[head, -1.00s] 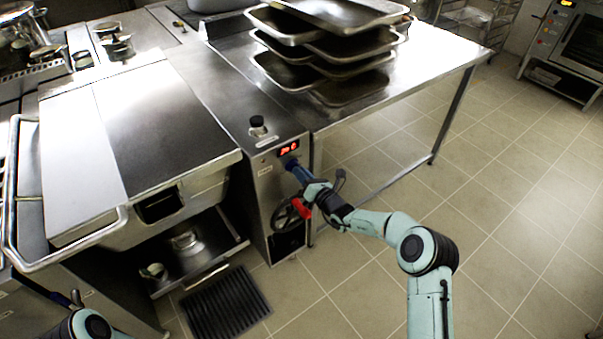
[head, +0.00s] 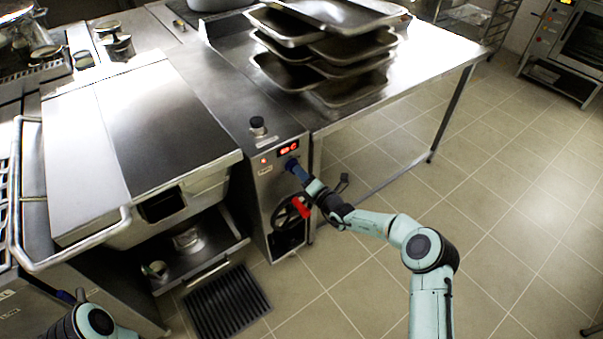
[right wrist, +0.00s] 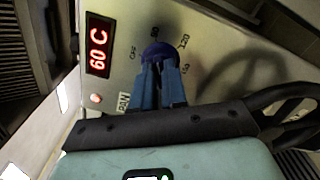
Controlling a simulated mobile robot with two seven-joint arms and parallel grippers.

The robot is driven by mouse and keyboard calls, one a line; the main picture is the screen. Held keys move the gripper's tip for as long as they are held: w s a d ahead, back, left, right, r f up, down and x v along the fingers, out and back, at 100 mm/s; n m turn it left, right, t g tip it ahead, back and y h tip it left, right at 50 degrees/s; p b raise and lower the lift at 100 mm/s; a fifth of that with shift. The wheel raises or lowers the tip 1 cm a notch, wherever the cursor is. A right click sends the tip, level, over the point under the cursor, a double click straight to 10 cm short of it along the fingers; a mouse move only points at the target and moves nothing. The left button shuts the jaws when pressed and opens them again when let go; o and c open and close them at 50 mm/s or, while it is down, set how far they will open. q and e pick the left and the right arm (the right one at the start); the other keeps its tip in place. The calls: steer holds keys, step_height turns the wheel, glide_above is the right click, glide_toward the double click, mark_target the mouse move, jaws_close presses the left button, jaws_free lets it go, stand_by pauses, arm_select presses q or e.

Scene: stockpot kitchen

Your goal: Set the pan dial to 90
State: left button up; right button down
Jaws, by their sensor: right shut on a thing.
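The pan dial (right wrist: 160,52) is a round dark blue knob on the steel front panel, in the upper middle of the right wrist view. My right gripper (right wrist: 158,82) has its blue fingers shut on the dial. In the head view the right gripper (head: 293,166) reaches the panel just below the red display (head: 288,148) and hides the dial. In the right wrist view the display (right wrist: 98,46) reads 60 C. Marks around the dial include OFF and 120; the pointer is not clear. My left gripper (head: 72,297) is at the lower left, partly seen, away from the panel.
A black handwheel with a red handle (head: 301,208) sits below the dial, close to my right wrist. The lidded pan (head: 150,120) stands left. A steel table (head: 425,55) with stacked trays (head: 345,48) is right. The floor around my right arm is clear.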

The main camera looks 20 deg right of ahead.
steer(key=c, duration=1.2)
jaws_free()
steer(key=shift+o, duration=0.2)
steer(key=shift+s, duration=0.1)
steer(key=p+v, duration=0.1)
steer(key=v, duration=1.2)
steer(key=shift+s, duration=0.1)
